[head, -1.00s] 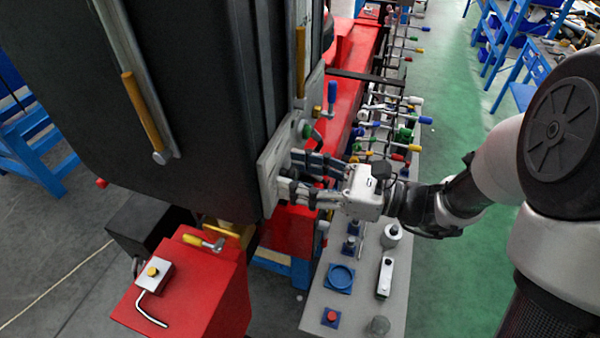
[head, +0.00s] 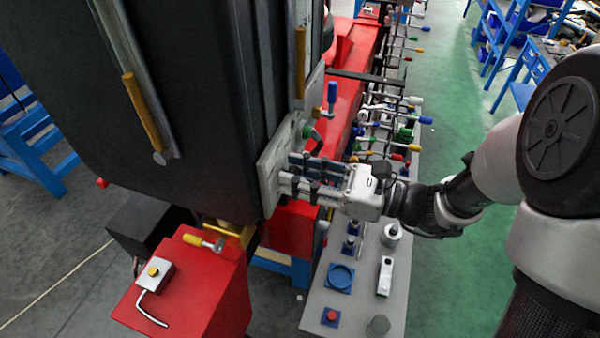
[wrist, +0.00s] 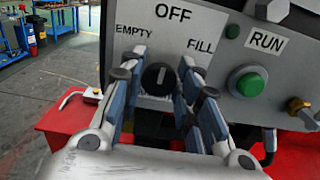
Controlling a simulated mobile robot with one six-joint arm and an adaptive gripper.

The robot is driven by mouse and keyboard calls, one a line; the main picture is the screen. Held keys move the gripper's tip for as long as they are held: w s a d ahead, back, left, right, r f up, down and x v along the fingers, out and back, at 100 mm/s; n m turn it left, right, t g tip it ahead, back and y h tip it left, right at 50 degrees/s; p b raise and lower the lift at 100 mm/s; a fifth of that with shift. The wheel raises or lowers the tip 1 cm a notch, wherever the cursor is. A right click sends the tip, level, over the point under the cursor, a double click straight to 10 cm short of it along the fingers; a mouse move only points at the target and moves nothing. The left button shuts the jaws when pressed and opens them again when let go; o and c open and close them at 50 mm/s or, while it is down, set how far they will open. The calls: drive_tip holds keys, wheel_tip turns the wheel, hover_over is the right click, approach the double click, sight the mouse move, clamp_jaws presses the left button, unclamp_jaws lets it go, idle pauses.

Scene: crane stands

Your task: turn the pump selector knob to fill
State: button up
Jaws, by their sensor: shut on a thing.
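The pump selector knob (wrist: 158,79) is a round black knob on a grey panel (wrist: 230,50), with a pale mark pointing up toward the OFF label. EMPTY is printed to its upper left and FILL to its upper right. My gripper (wrist: 160,76) has its blue-and-grey fingers on either side of the knob and is shut on it. In the head view my gripper (head: 288,172) reaches left to the panel (head: 270,168) on the side of the dark cabinet, and its fingers hide the knob there.
A green RUN button (wrist: 248,82) and a brass fitting (wrist: 300,108) sit right of the knob. A lever with a blue handle (head: 332,92) stands above my gripper. A grey bench (head: 350,305) with small fixtures lies below, and a red stand (head: 195,290) at lower left.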

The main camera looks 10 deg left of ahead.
drive_tip(key=m+p, duration=0.2)
drive_tip(key=p, duration=0.1)
drive_tip(key=m+p, duration=0.2)
drive_tip(key=p, duration=0.1)
drive_tip(key=shift+r+m, duration=0.2)
drive_tip(key=shift+m, duration=0.2)
drive_tip(key=m+p, duration=0.3)
drive_tip(key=p, duration=0.1)
drive_tip(key=shift+w+f+m, duration=0.15)
drive_tip(key=shift+f+m, duration=0.05)
drive_tip(key=shift+m, duration=0.2)
drive_tip(key=shift+f, duration=0.1)
drive_tip(key=o, duration=1)
